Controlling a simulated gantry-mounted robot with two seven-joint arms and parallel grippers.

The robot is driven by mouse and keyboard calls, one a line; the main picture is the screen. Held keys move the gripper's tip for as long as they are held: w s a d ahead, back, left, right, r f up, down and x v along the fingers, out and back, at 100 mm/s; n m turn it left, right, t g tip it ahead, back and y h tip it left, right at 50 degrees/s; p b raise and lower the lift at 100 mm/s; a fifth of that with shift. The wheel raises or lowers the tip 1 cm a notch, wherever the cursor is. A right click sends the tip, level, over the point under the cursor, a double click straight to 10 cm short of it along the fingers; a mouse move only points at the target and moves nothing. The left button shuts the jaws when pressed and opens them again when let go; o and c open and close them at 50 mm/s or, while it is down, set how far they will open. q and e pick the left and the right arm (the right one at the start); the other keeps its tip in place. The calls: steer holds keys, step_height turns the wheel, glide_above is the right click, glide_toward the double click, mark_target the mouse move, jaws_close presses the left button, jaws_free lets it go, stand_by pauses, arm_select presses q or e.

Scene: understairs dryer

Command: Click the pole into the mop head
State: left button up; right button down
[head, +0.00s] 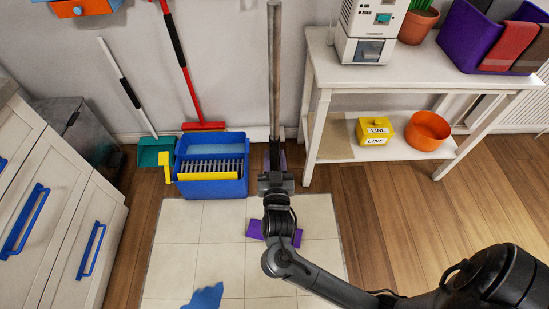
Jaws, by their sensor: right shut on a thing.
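The pole's lower end is hidden by my gripper and wrist. A flat purple piece, seemingly the mop head (258,230), lies on the pale tiles, partly covered by my right arm. I cannot tell whether the pole touches it. Another purple patch shows beside the pole just above the gripper. My left gripper is not in view.
A blue bucket (216,187) with a yellow-edged wringer stands left of the pole. A blue cloth (206,297) lies on the tiles. A white table (407,66) is at right, drawers (68,215) at left. A red broom (203,126) and teal dustpan (154,151) stand by the wall.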

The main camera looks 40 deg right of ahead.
stand_by(0.6)
steer(key=shift+f, duration=0.4)
stand_by(0.4)
steer(key=shift+f, duration=0.65)
